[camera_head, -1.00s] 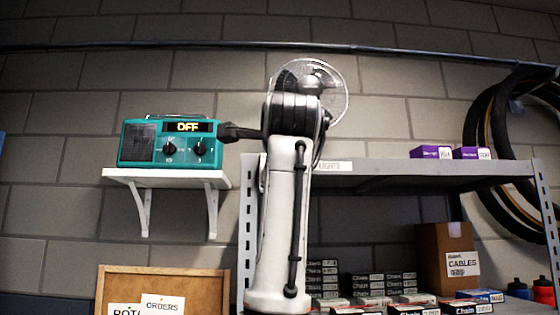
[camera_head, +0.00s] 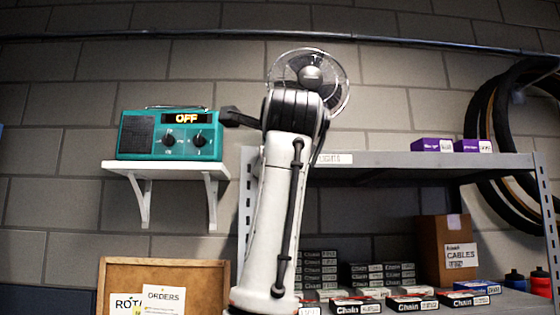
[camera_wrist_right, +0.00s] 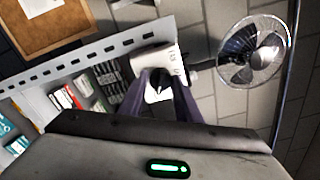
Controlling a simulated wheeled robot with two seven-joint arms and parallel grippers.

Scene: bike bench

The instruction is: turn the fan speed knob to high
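The fan (camera_head: 311,74), with a clear round cage, stands behind my arm in the head view, which hides its base. In the right wrist view the fan head (camera_wrist_right: 252,50) is at the upper right, and a white base (camera_wrist_right: 153,60) with small markings lies just beyond my fingers. A pale round part with a dark centre, possibly the speed knob (camera_wrist_right: 158,92), shows between the fingers; its setting cannot be read. My right gripper (camera_wrist_right: 161,76) has its two dark purple fingers apart around that part; contact cannot be told. My left gripper is not in view.
A teal radio (camera_head: 138,136) reading OFF, with two black knobs, sits on a white wall shelf (camera_head: 165,169) at left. The grey rack (camera_head: 400,166) holds purple boxes (camera_head: 431,145), chain boxes and a cables carton (camera_head: 446,250). A cork board (camera_head: 200,274) stands below the radio.

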